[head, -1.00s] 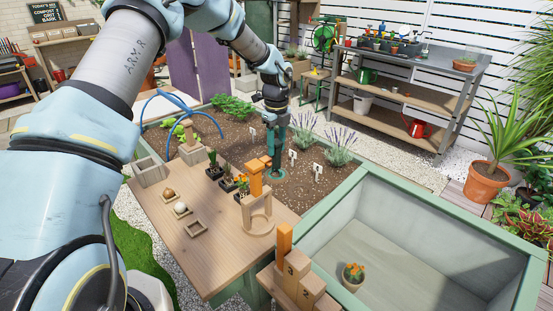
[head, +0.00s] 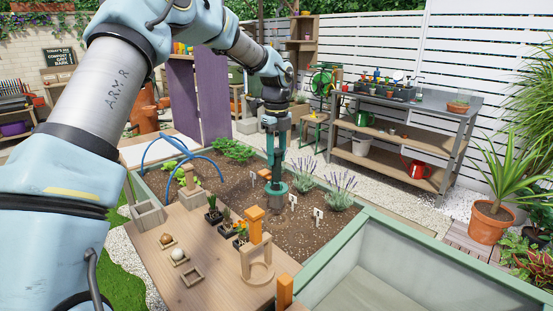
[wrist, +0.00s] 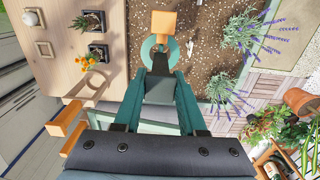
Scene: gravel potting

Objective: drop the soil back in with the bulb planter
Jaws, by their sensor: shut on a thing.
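The bulb planter (head: 277,188) has a teal tube and an orange grip. My gripper (head: 275,170) is shut on it and holds it upright, above the brown soil (head: 285,228) of the raised bed. In the wrist view, the gripper (wrist: 158,68) points at the planter's orange grip (wrist: 163,24) and teal ring (wrist: 147,47). The inside of the planter is hidden, so I cannot tell whether it carries soil. No hole in the bed can be made out.
White plant labels (head: 318,213) and lavender (head: 341,196) stand to the right of the planter. Small potted plants (head: 213,214) and an orange-handled piece in a wooden stand (head: 256,258) are on the wooden board (head: 205,297). A blue hoop frame (head: 183,150) arches at left.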

